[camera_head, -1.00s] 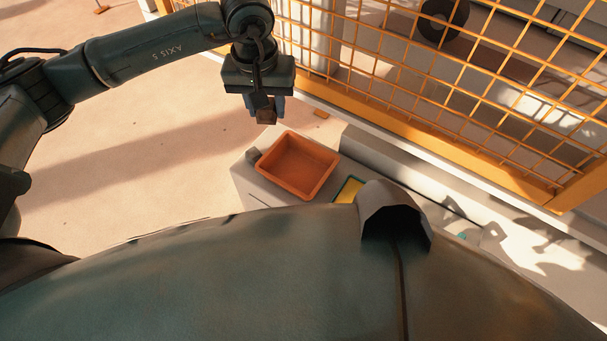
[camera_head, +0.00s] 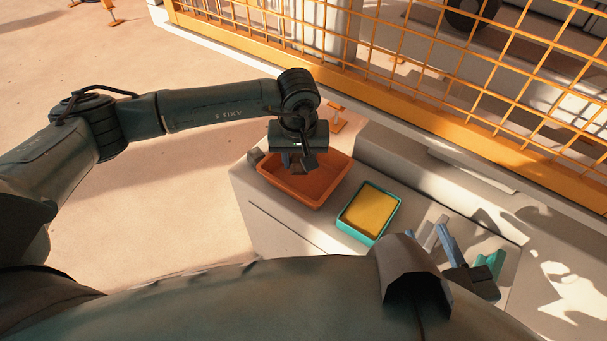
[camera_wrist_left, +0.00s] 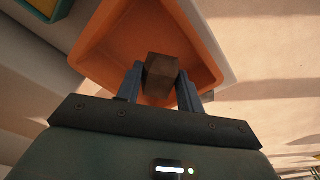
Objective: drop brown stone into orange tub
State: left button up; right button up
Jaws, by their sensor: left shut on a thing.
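The brown stone (camera_wrist_left: 161,72) is a small block between the blue fingertips of my left gripper (camera_wrist_left: 160,84) in the left wrist view. My left gripper is shut on it and points down over the orange tub (camera_wrist_left: 112,52), with the tub's inside behind the stone. In the head view, my left gripper (camera_head: 297,166) is above the orange tub (camera_head: 318,203), towards its far left part. The stone can hardly be made out there. My right gripper (camera_head: 462,262) is partly in view at the lower right, with a blue finger; its opening is unclear.
A teal tray with a yellow inside (camera_head: 370,210) stands right of the tub on the grey bench (camera_head: 275,225). A small grey block (camera_head: 254,156) is at the tub's left corner. A teal item (camera_head: 492,262) lies by my right gripper. Yellow mesh fence (camera_head: 440,75) stands behind.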

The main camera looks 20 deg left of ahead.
pick_arm(q)
jog(key=shift+f, duration=0.45)
pick_arm(e)
jog(key=shift+a+t, duration=0.1)
jog(key=shift+t, duration=0.2)
pick_arm(q)
jog(key=o, duration=1.1)
notch_tip(320, 180, up, 13)
jog(key=s+p, duration=0.1)
jog(key=p, duration=0.1)
jog(key=shift+s+d, duration=0.2)
jog(key=shift+s, duration=0.05)
pick_arm(e)
jog(key=shift+s+d+m+g+h, duration=0.25)
jog(key=shift+d+m+g+h, duration=0.15)
jog(key=shift+g, duration=0.6)
pick_arm(q)
jog(key=shift+r+p, duration=0.1)
jog(key=shift+p, duration=0.25)
